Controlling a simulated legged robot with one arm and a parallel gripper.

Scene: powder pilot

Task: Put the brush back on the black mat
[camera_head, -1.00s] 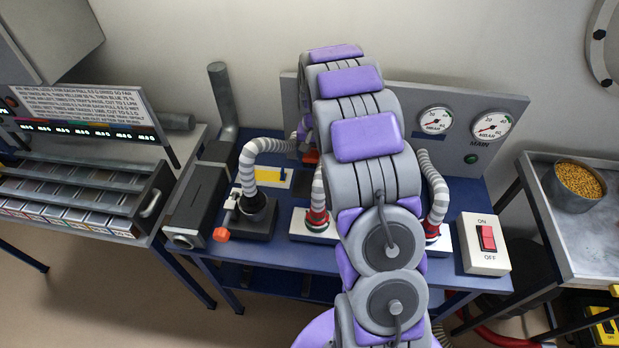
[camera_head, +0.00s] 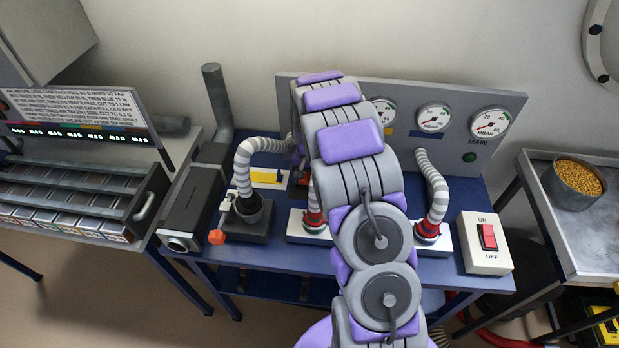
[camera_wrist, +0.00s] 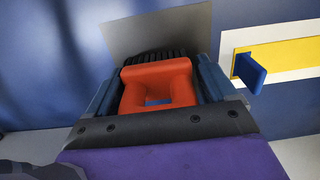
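The brush, with an orange-red looped handle (camera_wrist: 158,82) and black ribbed bristles (camera_wrist: 160,58), sits between the two blue-grey fingers of my gripper (camera_wrist: 160,88) in the wrist view. The fingers flank it closely and appear shut on it. The bristle end points away, towards a dark grey rectangular patch (camera_wrist: 160,27) on the blue surface; this may be the black mat, and I cannot tell if the brush touches it. In the head view my arm hides most of the gripper and brush, behind the left hose.
A yellow strip in a white border (camera_wrist: 285,55) with a blue tab (camera_wrist: 249,72) lies right of the brush. On the blue bench (camera_head: 285,258) stand a grey hose (camera_head: 244,165), a switch box (camera_head: 486,243) and a gauge panel (camera_head: 455,95). A bowl (camera_head: 572,186) stands far right.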

